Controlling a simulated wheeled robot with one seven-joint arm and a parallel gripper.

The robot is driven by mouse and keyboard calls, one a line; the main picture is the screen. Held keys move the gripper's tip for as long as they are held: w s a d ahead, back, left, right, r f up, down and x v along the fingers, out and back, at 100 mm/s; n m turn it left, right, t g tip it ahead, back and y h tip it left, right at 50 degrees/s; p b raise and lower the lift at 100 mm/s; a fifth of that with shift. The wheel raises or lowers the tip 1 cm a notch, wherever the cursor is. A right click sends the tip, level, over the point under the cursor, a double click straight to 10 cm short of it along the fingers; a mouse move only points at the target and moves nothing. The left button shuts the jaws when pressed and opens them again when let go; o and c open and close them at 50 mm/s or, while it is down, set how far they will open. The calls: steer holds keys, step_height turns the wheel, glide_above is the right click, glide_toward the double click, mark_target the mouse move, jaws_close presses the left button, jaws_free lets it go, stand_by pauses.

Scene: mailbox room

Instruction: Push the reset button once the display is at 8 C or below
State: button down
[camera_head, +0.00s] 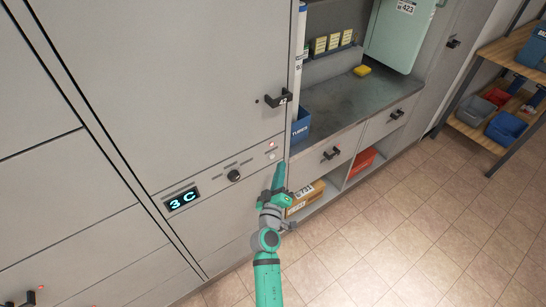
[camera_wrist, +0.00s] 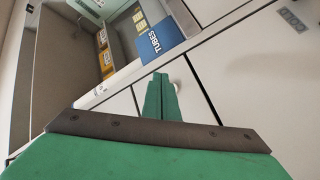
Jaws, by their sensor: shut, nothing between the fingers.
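The display (camera_head: 182,199) on the grey cabinet's panel reads "3 C" in cyan. A small pale round button (camera_head: 271,155), apparently the reset button, sits near the panel's right end, just below a small red light (camera_head: 271,144). My green gripper (camera_head: 280,168) is shut and empty, its fingertips pointing up just right of and below the button. In the wrist view the shut fingers (camera_wrist: 160,78) stand close to a pale round spot at their right, probably the button. I cannot tell if they touch it.
A dark knob (camera_head: 234,175) lies between display and button. A black door handle (camera_head: 279,99) sticks out above. To the right are a blue tubes bin (camera_head: 301,127), a counter (camera_head: 345,104) with drawers, and a cardboard box (camera_head: 304,199) below. Tiled floor at lower right is clear.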

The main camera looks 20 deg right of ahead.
steer(key=shift+w+a, duration=0.3)
steer(key=shift+w, duration=0.55)
steer(key=shift+w, duration=0.15)
stand_by(1.4)
steer(key=shift+w+a, duration=0.15)
steer(key=shift+w, duration=0.1)
steer(key=shift+w+a, duration=0.15)
steer(key=shift+w, duration=0.2)
stand_by(0.8)
steer(key=shift+s, duration=0.1)
steer(key=shift+s+d, duration=0.3)
steer(key=shift+s, duration=0.35)
steer(key=shift+s+d, duration=0.3)
steer(key=shift+s, duration=0.5)
steer(key=shift+s+d, duration=0.25)
steer(key=shift+s, duration=0.5)
steer(key=shift+s+d, duration=0.3)
steer(key=shift+s, duration=0.5)
